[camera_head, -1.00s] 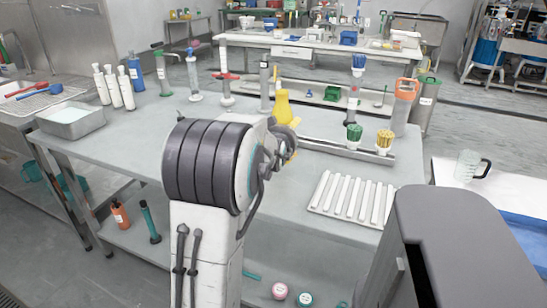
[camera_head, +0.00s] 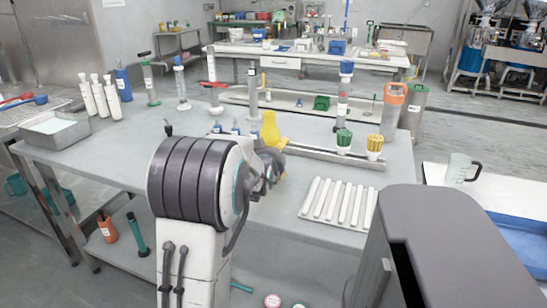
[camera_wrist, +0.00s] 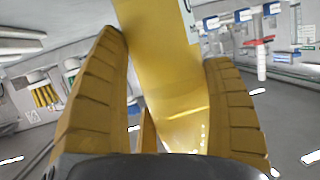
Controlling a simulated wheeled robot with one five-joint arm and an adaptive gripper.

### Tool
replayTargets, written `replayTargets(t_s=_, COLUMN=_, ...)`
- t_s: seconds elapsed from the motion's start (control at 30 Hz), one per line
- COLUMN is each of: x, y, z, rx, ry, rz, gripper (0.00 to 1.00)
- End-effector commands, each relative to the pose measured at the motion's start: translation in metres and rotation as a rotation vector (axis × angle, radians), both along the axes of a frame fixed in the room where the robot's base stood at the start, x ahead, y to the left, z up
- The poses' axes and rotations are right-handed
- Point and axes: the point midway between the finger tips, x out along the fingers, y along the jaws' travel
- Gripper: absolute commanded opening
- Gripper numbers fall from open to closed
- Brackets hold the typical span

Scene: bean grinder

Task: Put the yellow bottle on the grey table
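The yellow bottle (camera_head: 269,131) shows just beyond the end of my arm in the head view. In the wrist view the yellow bottle (camera_wrist: 172,85) fills the space between the two fingers of my gripper (camera_wrist: 165,55). Both fingers appear to press against its sides, and it looks tilted in that view. Its top is cut off there. The grey table (camera_head: 110,150) spreads under and around my arm. The bottle appears over this table; whether its base touches the top is hidden by my arm.
A white ridged rack (camera_head: 338,203) lies at the table's right front. A green brush holder (camera_head: 343,141) and a yellow one (camera_head: 374,147) stand in a metal tray behind it. White bottles (camera_head: 100,98) and a metal basin (camera_head: 55,132) stand left. The left front tabletop is clear.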

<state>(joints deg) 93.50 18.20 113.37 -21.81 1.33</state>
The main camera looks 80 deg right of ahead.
Motion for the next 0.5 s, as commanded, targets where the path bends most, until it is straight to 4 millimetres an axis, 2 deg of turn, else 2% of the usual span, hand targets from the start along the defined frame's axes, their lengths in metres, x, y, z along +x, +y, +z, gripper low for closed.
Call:
replayTargets(t_s=0.03, x=0.0001, y=-0.0002, z=0.0009, rx=-0.003, ry=0.000, rz=0.000, gripper=0.81)
replayTargets(t_s=0.27, x=0.0003, y=-0.0001, z=0.0006, rx=-0.001, ry=0.000, rz=0.000, gripper=1.00)
replayTargets(t_s=0.5, x=0.0003, y=-0.0001, z=0.0005, rx=0.000, ry=0.000, rz=0.000, gripper=1.00)
